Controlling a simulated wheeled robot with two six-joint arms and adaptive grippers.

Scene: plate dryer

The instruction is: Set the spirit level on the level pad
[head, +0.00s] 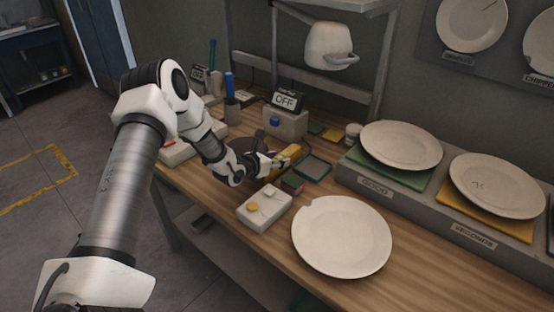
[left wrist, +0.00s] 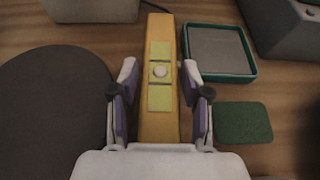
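The spirit level (head: 287,157) is a yellow bar on the wooden bench. In the left wrist view the spirit level (left wrist: 160,110) runs lengthwise between my fingers, with pale yellow-green panels and a round vial on top. My left gripper (head: 272,162) is over it. In the left wrist view the fingers of my left gripper (left wrist: 159,68) straddle it, with a narrow gap on each side. A green-rimmed square tray with a grey floor, seemingly the level pad (head: 327,172), is beside the level; the level pad (left wrist: 251,60) looks empty. My right gripper is not in view.
A white box with buttons (head: 264,209) and a chipped plate (head: 342,237) are nearer me. A small green-topped block (head: 292,185) sits by the tray. A box with an OFF sign (head: 285,122) is behind. Plates rest on a ledge (head: 409,201) at right.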

